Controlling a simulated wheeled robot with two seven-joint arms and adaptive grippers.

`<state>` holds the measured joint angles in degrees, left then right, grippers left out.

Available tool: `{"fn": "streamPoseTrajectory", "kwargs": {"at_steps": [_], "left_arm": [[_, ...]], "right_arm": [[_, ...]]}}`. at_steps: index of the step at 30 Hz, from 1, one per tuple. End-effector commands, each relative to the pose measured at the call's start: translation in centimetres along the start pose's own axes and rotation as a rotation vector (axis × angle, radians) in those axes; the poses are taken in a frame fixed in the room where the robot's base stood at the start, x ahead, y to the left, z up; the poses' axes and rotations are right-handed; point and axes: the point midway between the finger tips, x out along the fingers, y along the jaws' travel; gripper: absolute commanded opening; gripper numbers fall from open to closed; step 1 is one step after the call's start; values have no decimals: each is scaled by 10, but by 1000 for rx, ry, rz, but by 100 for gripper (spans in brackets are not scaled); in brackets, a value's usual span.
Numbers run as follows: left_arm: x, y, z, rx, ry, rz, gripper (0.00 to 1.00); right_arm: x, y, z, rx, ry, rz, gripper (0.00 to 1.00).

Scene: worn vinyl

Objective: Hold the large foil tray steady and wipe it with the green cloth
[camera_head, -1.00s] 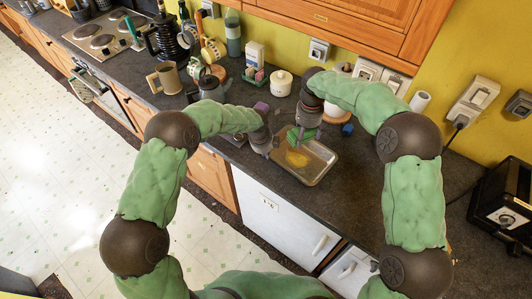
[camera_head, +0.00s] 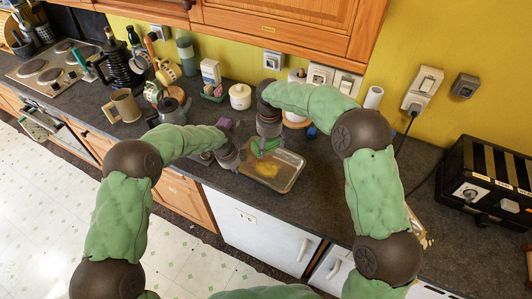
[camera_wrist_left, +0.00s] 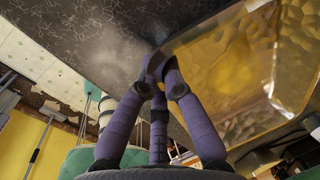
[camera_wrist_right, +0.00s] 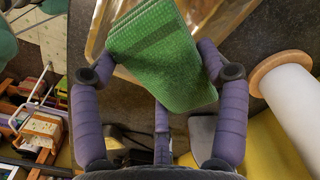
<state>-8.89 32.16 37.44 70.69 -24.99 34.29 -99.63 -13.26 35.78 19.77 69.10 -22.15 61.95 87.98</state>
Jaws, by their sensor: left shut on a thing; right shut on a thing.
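The large foil tray (camera_head: 292,183) lies on the dark worktop, with a yellow patch on its floor. My left gripper (camera_head: 238,162) is shut on the tray's left rim. In the left wrist view, its fingertips (camera_wrist_left: 160,68) meet at the tray's edge (camera_wrist_left: 225,62). The green cloth (camera_head: 266,145) is over the tray's far left part, in my right gripper (camera_head: 264,138). In the right wrist view, the cloth (camera_wrist_right: 165,55) hangs between the fingers and hides part of the tray (camera_wrist_right: 97,28). I cannot tell whether the cloth touches the tray floor.
A purple block (camera_head: 225,124) lies behind the left gripper. A black toaster (camera_head: 487,185) is at right.

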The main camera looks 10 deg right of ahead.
Motion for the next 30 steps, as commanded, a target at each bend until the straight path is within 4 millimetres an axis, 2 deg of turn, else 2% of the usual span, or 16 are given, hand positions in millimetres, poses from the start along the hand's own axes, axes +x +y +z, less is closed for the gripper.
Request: {"fn": "streamPoseTrajectory", "kwargs": {"at_steps": [9,15,23,30], "left_arm": [[0,0,0,0,0,0,0],[0,0,0,0,0,0,0],[0,0,0,0,0,0,0],[0,0,0,0,0,0,0]], "right_arm": [[35,-20,12,421,-3,-1,48],[49,-27,18,608,-6,-5,48],[58,-27,20,663,3,0,48],[80,-27,20,663,3,1,48]]}}
